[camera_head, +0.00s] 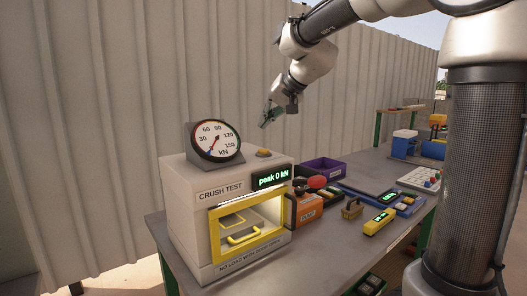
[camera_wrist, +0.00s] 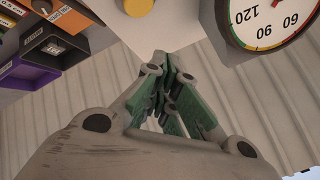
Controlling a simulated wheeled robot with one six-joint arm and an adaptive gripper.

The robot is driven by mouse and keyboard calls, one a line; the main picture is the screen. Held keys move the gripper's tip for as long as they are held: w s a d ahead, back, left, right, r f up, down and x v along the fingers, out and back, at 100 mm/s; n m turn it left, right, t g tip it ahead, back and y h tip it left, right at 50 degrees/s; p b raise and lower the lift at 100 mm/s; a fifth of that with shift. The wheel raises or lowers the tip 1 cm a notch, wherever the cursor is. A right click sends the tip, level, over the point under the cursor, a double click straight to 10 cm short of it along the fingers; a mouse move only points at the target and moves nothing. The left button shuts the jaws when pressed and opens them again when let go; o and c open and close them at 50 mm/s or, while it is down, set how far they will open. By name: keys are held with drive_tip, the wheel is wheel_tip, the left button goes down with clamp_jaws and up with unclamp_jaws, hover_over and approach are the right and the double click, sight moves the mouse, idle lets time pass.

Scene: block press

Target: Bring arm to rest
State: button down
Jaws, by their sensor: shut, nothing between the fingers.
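My gripper (camera_head: 268,117) hangs in the air above and behind the right side of the crush test machine (camera_head: 190,232) in the head view. In the wrist view my gripper (camera_wrist: 170,62) has its green fingers closed together with nothing between them. The arm reaches in from the upper right. The machine has a yellow-framed door (camera_head: 248,232), a round dial gauge (camera_head: 214,141) and a display (camera_head: 271,178) reading "peak 0 kN". The gauge (camera_wrist: 270,18) and a yellow button (camera_wrist: 138,7) also show in the wrist view.
The table (camera_head: 310,262) holds a purple bin (camera_head: 322,168), an orange box (camera_head: 305,207), a yellow device (camera_head: 380,221) and a small brown basket-like object (camera_head: 352,208). A corrugated wall (camera_head: 110,90) stands behind. The air around my gripper looks free.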

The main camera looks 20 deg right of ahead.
drive_tip(key=s+d+f+n+g+h, duration=0.1)
drive_tip(key=s+d+f, duration=0.3)
drive_tip(key=s, duration=0.7)
drive_tip(key=s+d+f+n+g+h, duration=0.1)
drive_tip(key=s+d+f, duration=0.4)
drive_tip(key=s, duration=0.6)
drive_tip(key=s+d+f+n+g+h, duration=0.1)
drive_tip(key=s+d+f, duration=0.4)
drive_tip(key=s, duration=0.6)
drive_tip(key=shift+s+f+g+h, duration=0.2)
drive_tip(key=shift+s+g+h, duration=0.1)
drive_tip(key=shift+g+h, duration=0.3)
